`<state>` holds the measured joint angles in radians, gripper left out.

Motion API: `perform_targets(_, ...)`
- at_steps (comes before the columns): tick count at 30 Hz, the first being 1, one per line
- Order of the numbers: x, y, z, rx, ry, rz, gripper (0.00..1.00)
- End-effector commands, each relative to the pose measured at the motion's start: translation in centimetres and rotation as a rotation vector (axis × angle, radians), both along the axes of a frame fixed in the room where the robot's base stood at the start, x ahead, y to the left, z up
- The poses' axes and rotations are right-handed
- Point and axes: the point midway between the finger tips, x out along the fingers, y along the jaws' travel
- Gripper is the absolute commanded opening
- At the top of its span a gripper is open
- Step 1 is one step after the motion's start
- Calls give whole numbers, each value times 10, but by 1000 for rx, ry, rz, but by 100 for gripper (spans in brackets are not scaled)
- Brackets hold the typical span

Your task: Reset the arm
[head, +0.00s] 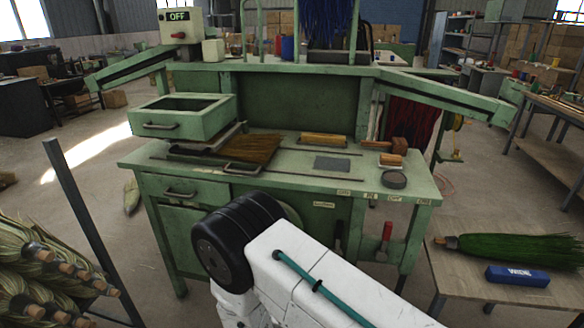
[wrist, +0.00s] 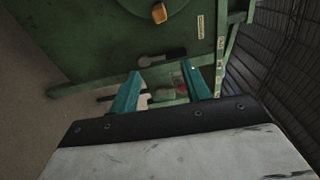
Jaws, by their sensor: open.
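My arm, white with black joints and a teal strip, rises from the bottom of the head view in front of the green workbench (head: 290,180). My gripper is hidden in the head view. In the wrist view, the two teal fingers of my gripper (wrist: 160,85) are apart, with nothing between them. Beyond the fingers is the green bench (wrist: 110,50), seen at a steep tilt, with a small orange-brown piece (wrist: 159,13) on it. A straw broom head (head: 255,149) lies on the bench top in the head view.
A green-bristled broom (head: 520,248) and a blue box (head: 517,276) lie on a side table at right. Corn-husk bundles with wooden ends (head: 40,270) are at lower left, beside a dark upright post (head: 92,230). An open green drawer box (head: 183,115) sits on the bench's left.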

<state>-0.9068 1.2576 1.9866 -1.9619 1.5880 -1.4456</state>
Motion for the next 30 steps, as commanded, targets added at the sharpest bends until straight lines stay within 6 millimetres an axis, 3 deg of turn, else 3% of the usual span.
perform_targets(5, -15, -32, 0, 132, -22, -137, 47)
perform_targets(11, -26, -68, 35, 353, -126, -363, 47)
perform_targets(20, -47, -131, 117, 735, -411, -781, 47)
perform_targets(24, -69, -166, 165, 952, -631, -1038, 47)
perform_targets(30, -109, -203, 224, 1211, -970, -1381, 47)
